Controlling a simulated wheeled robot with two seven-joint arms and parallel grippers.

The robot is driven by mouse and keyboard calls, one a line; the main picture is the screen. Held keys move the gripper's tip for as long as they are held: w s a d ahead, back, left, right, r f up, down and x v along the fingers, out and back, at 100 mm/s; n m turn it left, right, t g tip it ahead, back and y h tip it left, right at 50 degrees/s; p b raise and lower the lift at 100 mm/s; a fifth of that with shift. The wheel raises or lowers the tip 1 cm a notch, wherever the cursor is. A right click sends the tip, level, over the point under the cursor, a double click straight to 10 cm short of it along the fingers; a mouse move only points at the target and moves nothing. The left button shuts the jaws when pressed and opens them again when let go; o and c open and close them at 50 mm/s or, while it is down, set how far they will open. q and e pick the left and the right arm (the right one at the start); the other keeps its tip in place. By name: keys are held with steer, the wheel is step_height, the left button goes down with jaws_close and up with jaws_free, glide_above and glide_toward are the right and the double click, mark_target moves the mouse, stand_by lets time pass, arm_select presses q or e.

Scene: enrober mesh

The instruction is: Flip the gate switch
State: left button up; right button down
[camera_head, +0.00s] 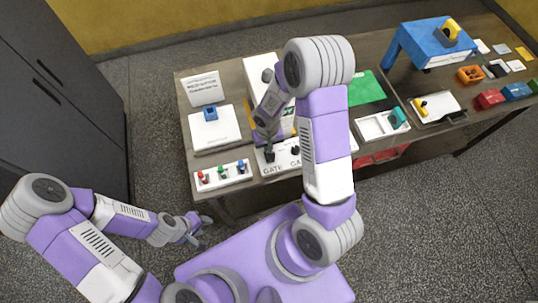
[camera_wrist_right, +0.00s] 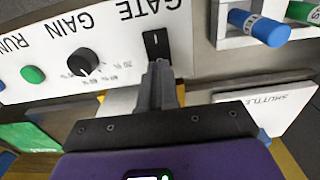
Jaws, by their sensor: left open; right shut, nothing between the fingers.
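The gate switch (camera_wrist_right: 154,43) is a small black rocker with a white mark, set in a white panel (camera_wrist_right: 110,30) under the word GATE, which appears upside down in the right wrist view. My right gripper (camera_wrist_right: 160,66) is shut and empty. Its fingertips are at the edge of the switch; I cannot tell whether they touch it. In the head view my right gripper (camera_head: 269,155) is over the left part of the GATE panel (camera_head: 268,168) and hides the switch. My left gripper (camera_head: 200,222) is open and empty, low in front of the table's left end.
A black GAIN knob (camera_wrist_right: 83,62) and green RUN button (camera_wrist_right: 33,74) share the panel. A block of red, green and blue plungers (camera_head: 222,175) stands left of it. A white box (camera_head: 213,129) is behind that. A blue stand (camera_head: 432,45) is far right.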

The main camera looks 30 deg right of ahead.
steer(key=shift+f+b, duration=0.9)
steer(key=shift+f, duration=0.05)
stand_by(0.6)
steer(key=shift+r, duration=0.1)
steer(key=shift+r+p, duration=2.45)
steer(key=shift+r, duration=1.05)
